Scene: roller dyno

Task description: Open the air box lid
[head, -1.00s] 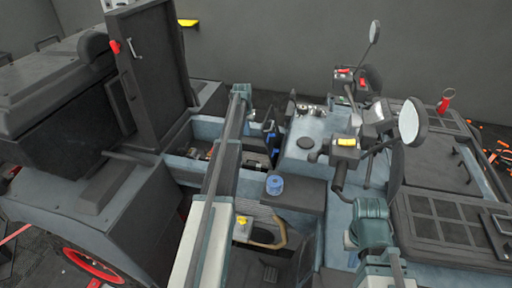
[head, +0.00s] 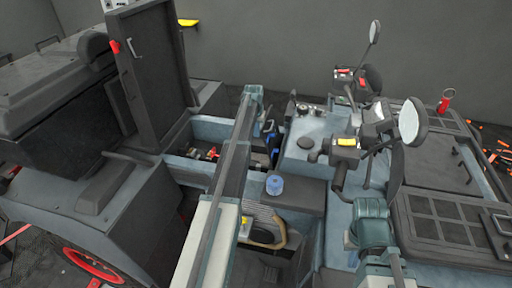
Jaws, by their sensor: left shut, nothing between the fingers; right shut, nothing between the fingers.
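A dark flat panel (head: 158,75) with a grey handle and a red catch (head: 115,47) stands upright at left, beside an open bay (head: 207,133) in the vehicle body. I cannot tell whether this panel is the air box lid. My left arm (head: 232,175) reaches up from the bottom across the bay and hides part of it. My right arm (head: 372,222) shows at the lower right, beside the handlebar. Neither arm visibly touches the panel.
A bulky dark part (head: 65,100) is tilted at far left. A blue cap (head: 274,185) sits on a dark box in the middle. A handlebar lever (head: 342,152) and a round mirror (head: 409,120) stand near my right arm. A tan loop (head: 268,245) lies low beside my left arm.

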